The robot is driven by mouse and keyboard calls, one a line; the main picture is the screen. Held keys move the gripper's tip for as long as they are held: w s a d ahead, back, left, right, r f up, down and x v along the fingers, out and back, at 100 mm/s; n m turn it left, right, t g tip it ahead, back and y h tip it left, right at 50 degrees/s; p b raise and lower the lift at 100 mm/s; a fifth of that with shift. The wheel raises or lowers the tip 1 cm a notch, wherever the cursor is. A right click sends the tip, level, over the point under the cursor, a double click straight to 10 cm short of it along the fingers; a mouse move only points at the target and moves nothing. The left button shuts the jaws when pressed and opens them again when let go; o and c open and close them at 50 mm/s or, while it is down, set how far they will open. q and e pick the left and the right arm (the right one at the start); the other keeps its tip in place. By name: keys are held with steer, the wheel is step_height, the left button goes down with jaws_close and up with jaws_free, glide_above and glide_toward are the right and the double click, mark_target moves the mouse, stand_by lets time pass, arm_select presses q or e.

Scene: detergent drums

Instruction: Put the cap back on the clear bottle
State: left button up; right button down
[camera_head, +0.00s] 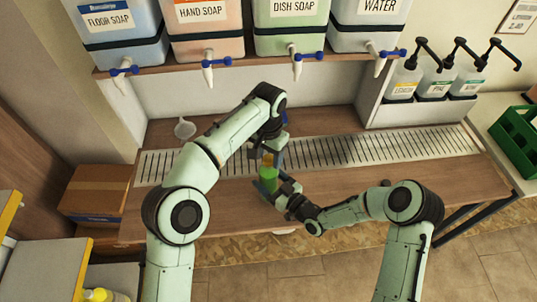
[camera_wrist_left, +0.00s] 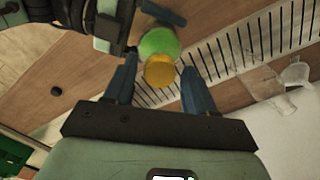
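A bottle with bright green contents (camera_head: 268,179) stands above the counter's front part, between the jaws of my right gripper (camera_head: 272,187). A yellow-orange cap (camera_head: 267,159) is at its top. In the left wrist view the cap (camera_wrist_left: 160,71) overlaps the green bottle (camera_wrist_left: 158,43); I cannot tell whether it is seated. My left gripper (camera_head: 268,153) comes down from above. In its wrist view the fingers (camera_wrist_left: 160,78) are apart on either side of the cap, with a narrow gap showing on each side. My right gripper's far finger shows behind the bottle.
A slotted drain grate (camera_head: 350,150) runs along the wooden counter (camera_head: 350,178). Taps hang below the soap and water drums (camera_head: 290,32). Pump bottles (camera_head: 435,82) stand at the right back. A pale funnel-like item (camera_head: 184,129) lies at the left back. A cardboard box (camera_head: 95,192) is left.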

arm_select(q)
steer(key=shift+r, duration=0.1)
steer(key=shift+r, duration=3.65)
